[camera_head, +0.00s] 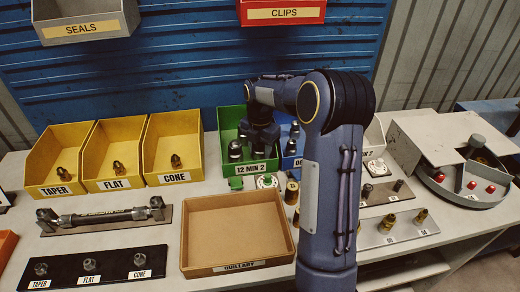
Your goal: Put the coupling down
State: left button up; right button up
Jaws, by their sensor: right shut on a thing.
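My right arm reaches in from the lower right. Its gripper (263,137) points down over the green bin (231,117) labelled "12 MIN 2". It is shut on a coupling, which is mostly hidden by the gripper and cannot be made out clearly. A dark coupling (235,150) stands in the green bin just left of the gripper. Whether the held one touches the bin or others in it cannot be told. My left gripper is not in view.
Yellow bins "TAPER" (44,144), "FLAT" and "CONE" stand left, each with a fitting. An empty brown tray (232,222) lies in front. A blue bin (290,160) is partly behind my arm. A round machine (463,182) with red buttons stands right.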

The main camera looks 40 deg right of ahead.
jog(key=shift+f, duration=0.1)
jog(key=o, duration=0.9)
notch_tip(320, 180, up, 12)
jog(key=shift+r+p, duration=0.1)
jog(key=shift+p, duration=0.2)
jog(key=shift+r, duration=0.15)
